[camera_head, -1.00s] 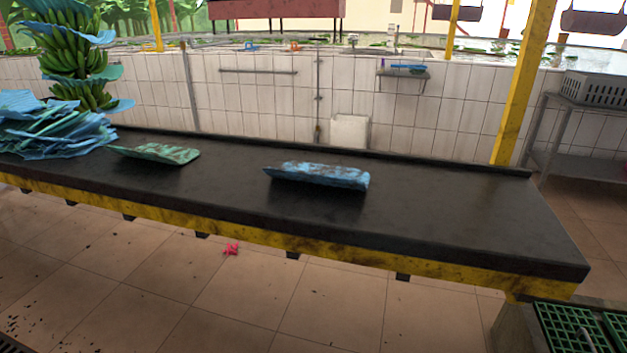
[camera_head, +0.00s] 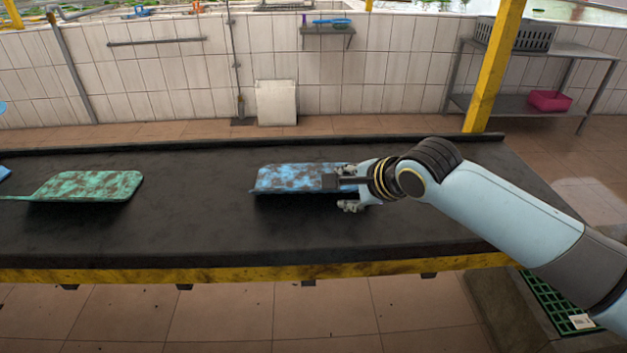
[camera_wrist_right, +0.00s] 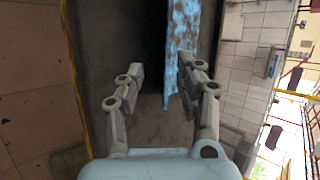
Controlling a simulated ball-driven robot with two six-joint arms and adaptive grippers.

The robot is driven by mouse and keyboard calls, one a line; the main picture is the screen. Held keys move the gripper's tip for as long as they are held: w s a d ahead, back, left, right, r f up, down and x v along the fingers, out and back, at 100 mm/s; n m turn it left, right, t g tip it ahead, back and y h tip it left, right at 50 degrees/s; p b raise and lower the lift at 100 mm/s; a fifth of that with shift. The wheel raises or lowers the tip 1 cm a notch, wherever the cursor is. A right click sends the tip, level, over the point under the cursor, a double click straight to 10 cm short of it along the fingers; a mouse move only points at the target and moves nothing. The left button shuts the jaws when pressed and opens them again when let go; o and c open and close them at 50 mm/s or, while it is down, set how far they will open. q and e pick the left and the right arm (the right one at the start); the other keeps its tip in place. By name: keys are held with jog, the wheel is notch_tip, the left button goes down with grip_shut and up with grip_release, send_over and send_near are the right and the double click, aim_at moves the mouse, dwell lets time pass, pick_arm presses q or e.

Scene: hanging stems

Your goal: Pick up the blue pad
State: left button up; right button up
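The blue pad (camera_head: 290,177), mottled with brown stains, is on the dark table (camera_head: 190,225) near the middle of the head view. My right gripper (camera_head: 348,188) is at the pad's right end, its fingers spread apart. In the right wrist view the gripper (camera_wrist_right: 162,68) is open, and the pad (camera_wrist_right: 186,35) reaches in between the fingers, close beside the right-hand one. I cannot tell if that finger touches it. My left gripper is not in view.
A green pad (camera_head: 90,186) lies on the table to the left, with a sliver of another blue piece at the left edge. The table between the green and blue pads is clear. A yellow post (camera_head: 494,70) stands behind the table on the right.

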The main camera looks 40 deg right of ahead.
jog(key=shift+m, duration=0.4)
jog(key=x, duration=0.3)
jog(key=b+x, duration=0.1)
jog(key=x, duration=0.3)
jog(key=w+r+b+x, duration=0.1)
jog(key=x, duration=0.2)
jog(key=shift+w+a+f, duration=0.1)
jog(key=shift+w, duration=0.2)
grip_shut()
